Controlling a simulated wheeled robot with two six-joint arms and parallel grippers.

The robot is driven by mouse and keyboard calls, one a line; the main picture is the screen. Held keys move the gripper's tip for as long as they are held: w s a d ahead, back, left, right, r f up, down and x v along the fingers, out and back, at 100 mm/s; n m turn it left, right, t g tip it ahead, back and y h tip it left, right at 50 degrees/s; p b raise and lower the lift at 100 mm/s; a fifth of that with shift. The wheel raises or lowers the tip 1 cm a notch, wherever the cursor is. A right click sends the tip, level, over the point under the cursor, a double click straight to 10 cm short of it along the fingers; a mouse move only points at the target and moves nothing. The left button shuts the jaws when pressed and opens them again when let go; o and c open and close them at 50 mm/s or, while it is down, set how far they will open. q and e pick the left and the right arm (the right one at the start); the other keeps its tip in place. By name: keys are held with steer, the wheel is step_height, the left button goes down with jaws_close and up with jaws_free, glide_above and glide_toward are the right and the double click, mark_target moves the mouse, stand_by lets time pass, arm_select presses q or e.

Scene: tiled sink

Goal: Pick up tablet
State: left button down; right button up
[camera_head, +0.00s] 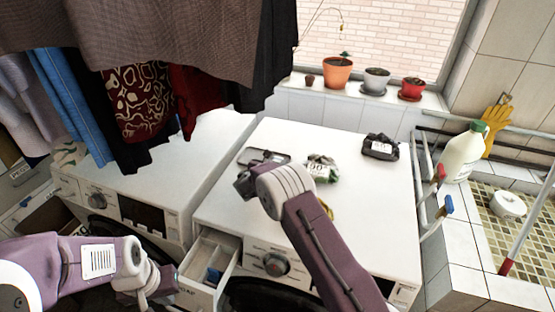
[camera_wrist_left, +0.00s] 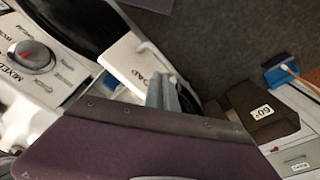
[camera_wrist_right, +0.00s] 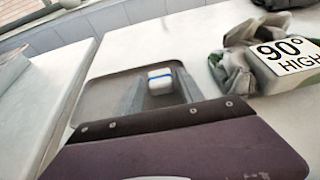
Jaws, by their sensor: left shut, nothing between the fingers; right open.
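A small white tablet with a blue band (camera_wrist_right: 160,81) lies in a shallow grey tray (camera_wrist_right: 98,98) on the washing machine top. In the head view the tray (camera_head: 275,156) sits near the machine's left edge, and I cannot make out the tablet there. My right gripper (camera_head: 243,184) is open over the tray's near side. In the right wrist view its fingers stand on either side of the tablet; contact is not clear. My left gripper (camera_wrist_left: 164,95) is shut and empty, low in front of the machines beside the open detergent drawer (camera_head: 206,262).
Bundled cloths tagged with labels (camera_head: 321,168) and (camera_head: 380,146) lie on the right machine top (camera_head: 370,215). Hanging clothes (camera_head: 140,100) cover the upper left. A white bottle (camera_head: 463,153) stands by the sink at right. Flowerpots (camera_head: 337,74) line the sill.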

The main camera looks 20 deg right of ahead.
steer(key=shift+w+d+f, duration=0.35)
steer(key=shift+w, duration=0.15)
steer(key=shift+s+a+r, duration=0.15)
steer(key=c, duration=0.8)
jaws_close()
arm_select(q)
steer(key=shift+w, duration=0.1)
